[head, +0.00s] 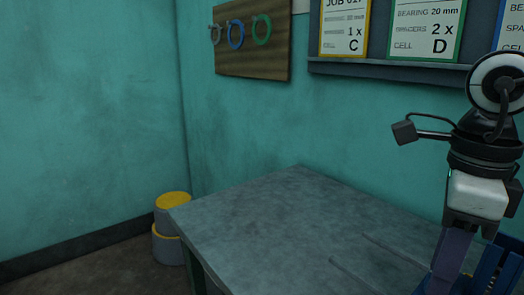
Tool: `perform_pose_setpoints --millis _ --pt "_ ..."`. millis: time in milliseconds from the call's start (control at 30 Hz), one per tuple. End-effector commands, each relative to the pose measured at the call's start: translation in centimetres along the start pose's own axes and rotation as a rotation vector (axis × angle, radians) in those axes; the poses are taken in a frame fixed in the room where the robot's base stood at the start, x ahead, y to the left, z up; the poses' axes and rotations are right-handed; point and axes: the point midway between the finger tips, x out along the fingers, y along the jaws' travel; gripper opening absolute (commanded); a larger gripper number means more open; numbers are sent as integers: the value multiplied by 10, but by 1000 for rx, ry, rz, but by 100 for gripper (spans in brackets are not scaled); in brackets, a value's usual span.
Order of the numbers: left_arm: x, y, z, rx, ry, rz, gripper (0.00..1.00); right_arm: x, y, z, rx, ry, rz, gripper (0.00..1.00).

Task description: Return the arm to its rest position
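My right arm comes in at the right edge, with a round black-and-white joint at the top and a white block lower down. My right gripper (452,262) points down over the right front part of the grey table (270,215). One purple-grey finger shows; its tip runs to the bottom edge of the view, and I cannot tell whether the gripper is open or holds anything. My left gripper is not in view.
Blue slatted parts (488,268) stand beside the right gripper, cut off by the frame. Thin rails lie on the table's right part; its left part is clear. Yellow-topped grey cylinders (170,248) stand left of it. A ring board (252,45) and a card shelf (385,70) hang behind.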

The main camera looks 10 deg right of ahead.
Motion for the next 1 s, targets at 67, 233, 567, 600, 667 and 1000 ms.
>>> perform_pose_setpoints --millis 67,233,567,600,667,1000 --pt "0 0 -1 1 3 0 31 0 0 0 89 0 -1 32" --pt "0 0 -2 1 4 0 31 0 -1 0 286 0 -1 32" --pt "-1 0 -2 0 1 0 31 -1 -1 0 656 0 0 32" --pt "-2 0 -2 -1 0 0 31 -1 -1 0 699 0 1 32" --pt "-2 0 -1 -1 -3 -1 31 -1 -1 0 764 0 1 32" --pt "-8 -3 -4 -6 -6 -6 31 -2 -1 -1 1113 0 2 32"
